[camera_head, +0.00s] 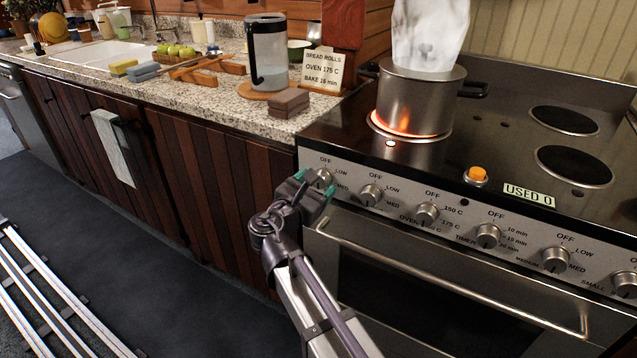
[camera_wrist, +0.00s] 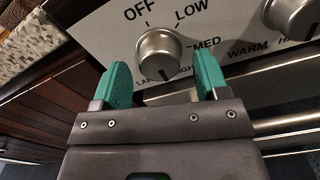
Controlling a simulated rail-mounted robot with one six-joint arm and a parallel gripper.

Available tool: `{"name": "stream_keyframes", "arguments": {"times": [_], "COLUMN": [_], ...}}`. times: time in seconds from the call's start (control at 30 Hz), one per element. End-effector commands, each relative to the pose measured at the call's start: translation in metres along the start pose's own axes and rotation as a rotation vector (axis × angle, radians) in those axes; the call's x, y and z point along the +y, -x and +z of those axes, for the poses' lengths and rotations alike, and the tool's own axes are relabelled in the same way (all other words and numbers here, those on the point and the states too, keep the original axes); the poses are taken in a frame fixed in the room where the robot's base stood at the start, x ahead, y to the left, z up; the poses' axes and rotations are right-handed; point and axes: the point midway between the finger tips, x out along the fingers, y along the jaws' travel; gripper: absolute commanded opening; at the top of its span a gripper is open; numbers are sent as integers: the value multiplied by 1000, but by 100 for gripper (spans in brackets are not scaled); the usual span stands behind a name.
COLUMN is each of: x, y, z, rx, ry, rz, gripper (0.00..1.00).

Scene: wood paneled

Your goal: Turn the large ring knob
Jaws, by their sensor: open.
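A silver round knob (camera_head: 323,178) is the leftmost on the stove's control panel. In the wrist view the same knob (camera_wrist: 160,52) has OFF, LOW and MED printed around it. Below it, partly hidden lettering begins "LA", and another label reads like HIGH. Its dark pointer mark faces down. My gripper (camera_head: 315,182) is in front of this knob. In the wrist view my gripper's green fingertips (camera_wrist: 162,68) are open, one on each side of the knob's lower part. Whether they touch it cannot be told.
A steel pot (camera_head: 415,100) gives off steam on a glowing ring (camera_head: 375,124). More knobs, including a second knob (camera_head: 371,194), run to the right. The oven handle (camera_head: 450,280) juts out below the panel. A granite counter (camera_head: 215,97) lies left.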

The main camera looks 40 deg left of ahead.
Motion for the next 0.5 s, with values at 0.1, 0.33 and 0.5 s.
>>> {"name": "stream_keyframes", "arguments": {"times": [0.1, 0.33, 0.5], "x": [-2, -1, 0], "y": [31, 82, 94], "z": [0, 0, 0], "rx": [1, 1, 0], "ry": [0, 0, 0], "rz": [3, 3, 1], "gripper": [68, 68, 68]}}
